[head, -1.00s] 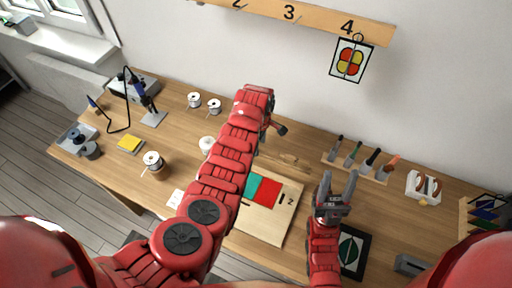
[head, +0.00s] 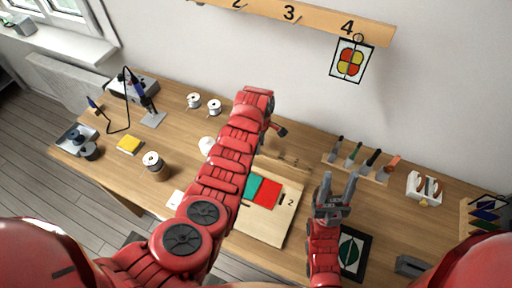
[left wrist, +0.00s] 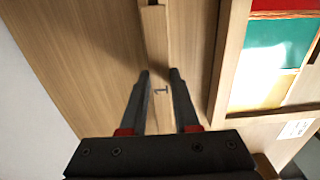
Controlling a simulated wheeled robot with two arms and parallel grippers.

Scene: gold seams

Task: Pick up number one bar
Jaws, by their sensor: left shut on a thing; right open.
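The number one bar (left wrist: 158,50) is a narrow light-wood strip marked "1", running up the middle of the left wrist view. My left gripper (left wrist: 160,76) is shut on it, one dark finger on each side, with the mark between them. In the head view my left arm hides most of this gripper and the bar. A wooden board (head: 258,226) holds red, teal and yellow panels. A dark-ended piece marked "2" (head: 287,200) lies at its right side. My right gripper (head: 338,186) is open and empty, its fingers pointing up over the table's right part.
A tool rack (head: 355,170) and a white box (head: 424,188) stand at the back right. A black-framed leaf panel (head: 354,250) lies beside my right gripper.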

